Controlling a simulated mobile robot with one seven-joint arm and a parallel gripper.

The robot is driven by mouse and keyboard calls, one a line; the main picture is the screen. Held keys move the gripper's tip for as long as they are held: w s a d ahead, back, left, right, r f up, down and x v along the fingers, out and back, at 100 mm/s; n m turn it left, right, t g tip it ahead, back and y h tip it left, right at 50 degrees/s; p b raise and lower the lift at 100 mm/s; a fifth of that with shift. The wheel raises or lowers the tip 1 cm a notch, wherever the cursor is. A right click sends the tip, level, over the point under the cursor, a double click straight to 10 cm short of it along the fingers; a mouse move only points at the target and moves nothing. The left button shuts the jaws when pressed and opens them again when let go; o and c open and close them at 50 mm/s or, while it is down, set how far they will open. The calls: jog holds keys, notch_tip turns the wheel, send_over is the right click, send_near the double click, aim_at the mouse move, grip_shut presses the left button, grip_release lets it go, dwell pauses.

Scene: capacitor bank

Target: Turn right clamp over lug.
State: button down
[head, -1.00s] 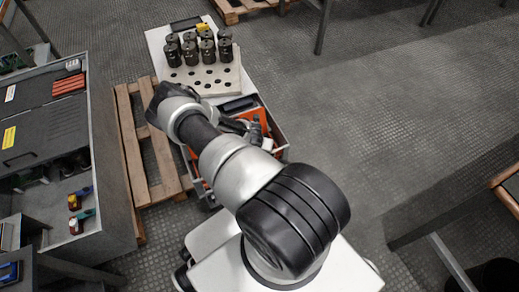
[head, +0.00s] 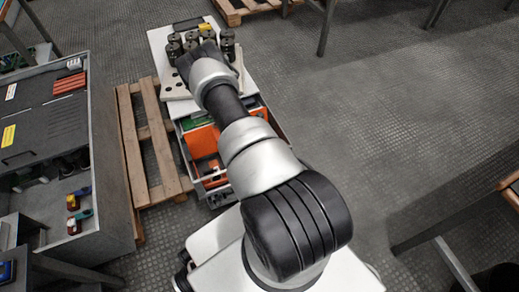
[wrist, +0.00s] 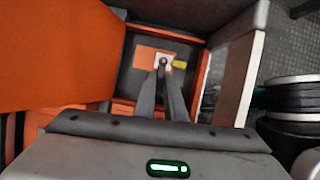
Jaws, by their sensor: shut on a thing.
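In the wrist view my gripper (wrist: 162,72) reaches into a dark, orange-edged recess. Its two long grey fingers come close together at the tips, shut on a small brownish knob-like part (wrist: 162,61). This part stands in front of a small white plate (wrist: 157,65). A short yellow piece (wrist: 180,65) sticks out just right of the plate, and an orange patch (wrist: 145,55) lies to its left. I cannot tell which part is the right clamp or the lug. In the head view my arm hides the gripper and the place it works on.
A large orange panel (wrist: 55,55) fills the wrist view's left side; a pale wall (wrist: 240,75) bounds the right. In the head view, black cylinders (head: 227,42) stand on a rack above orange-filled drawers (head: 202,142).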

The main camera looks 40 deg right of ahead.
jog(key=shift+w+m, duration=0.1)
jog(key=shift+m, duration=0.4)
jog(key=c, duration=2.1)
grip_release()
jog(key=p+v, duration=0.5)
jog(key=v, duration=1.2)
jog(key=shift+w+r, duration=0.2)
